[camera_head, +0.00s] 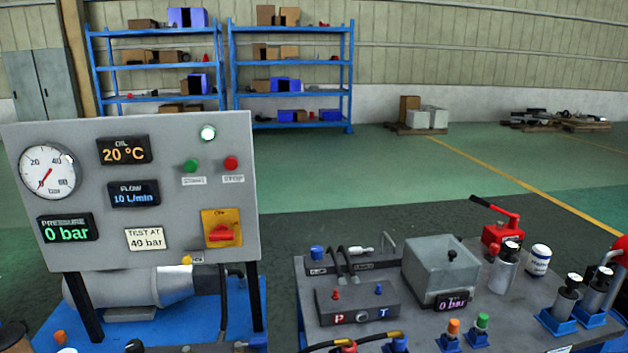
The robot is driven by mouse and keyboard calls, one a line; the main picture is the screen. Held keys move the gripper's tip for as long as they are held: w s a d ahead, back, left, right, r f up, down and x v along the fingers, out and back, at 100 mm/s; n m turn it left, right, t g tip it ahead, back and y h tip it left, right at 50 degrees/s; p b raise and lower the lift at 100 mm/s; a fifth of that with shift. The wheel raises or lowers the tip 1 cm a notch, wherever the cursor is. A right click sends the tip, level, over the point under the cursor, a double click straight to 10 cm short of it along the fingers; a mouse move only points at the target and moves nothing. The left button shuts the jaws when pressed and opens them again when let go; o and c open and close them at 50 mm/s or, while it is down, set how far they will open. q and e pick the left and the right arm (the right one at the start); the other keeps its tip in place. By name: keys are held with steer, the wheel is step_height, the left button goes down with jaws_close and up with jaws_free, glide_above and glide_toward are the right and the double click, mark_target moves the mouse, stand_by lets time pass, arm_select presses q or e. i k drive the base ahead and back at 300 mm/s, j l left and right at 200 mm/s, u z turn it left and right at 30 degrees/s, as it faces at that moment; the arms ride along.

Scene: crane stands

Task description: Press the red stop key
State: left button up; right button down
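The red stop key (231,163) is a round button on the upright grey control panel (90,190) at the left. A label below it appears to read STOP. The green start key (191,166) sits just left of it. A round lamp (208,133) above the two keys glows pale white-green. The panel displays read 20 °C, 10 L/min and 0 bar. Neither of my grippers shows in the head view, so nothing covers the key.
A red and yellow rotary switch (222,231) is below the keys. A grey bench (470,305) at the right carries a clear-sided box (441,270), a red hand pump (502,233) and several fittings. A gap separates panel and bench. Blue shelves (290,93) stand far behind.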

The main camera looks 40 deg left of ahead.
mark_target(230, 163)
steer(key=u, duration=0.45)
steer(key=j+u, duration=0.1)
steer(key=u, duration=0.8)
steer(key=j+u, duration=0.15)
steer(key=u, duration=0.7)
